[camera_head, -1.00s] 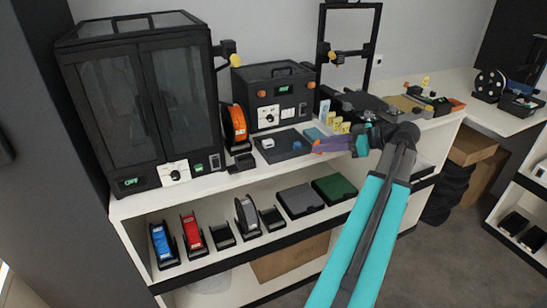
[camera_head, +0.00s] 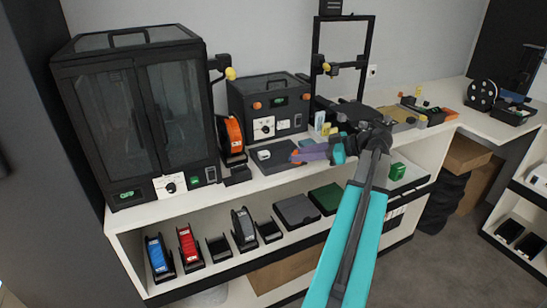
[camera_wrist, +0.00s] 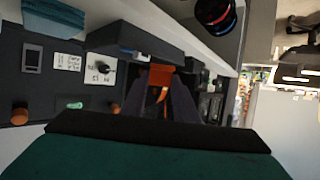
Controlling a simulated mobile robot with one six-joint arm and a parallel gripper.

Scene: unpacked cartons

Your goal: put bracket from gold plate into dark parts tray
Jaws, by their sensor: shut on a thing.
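My gripper (camera_head: 299,154), with purple fingers, reaches left over the right part of the dark parts tray (camera_head: 266,167) on the counter. It is shut on an orange bracket, which shows between the fingers in the wrist view (camera_wrist: 160,76). In the head view the fingers mostly hide the bracket. The tray holds a small white part (camera_head: 264,155); its right side is covered by my gripper. The tray also shows as a dark slab in the wrist view (camera_wrist: 120,36). The gold plate (camera_head: 403,117) lies farther right on the counter. I cannot tell the bracket's exact height above the tray.
A dark enclosed printer (camera_head: 135,110) stands at left, and a smaller dark box (camera_head: 268,105) stands behind the tray. An orange spool (camera_head: 232,135) is left of the tray. An open-frame printer (camera_head: 342,60) stands behind my arm. Several spools and bins fill the shelf below.

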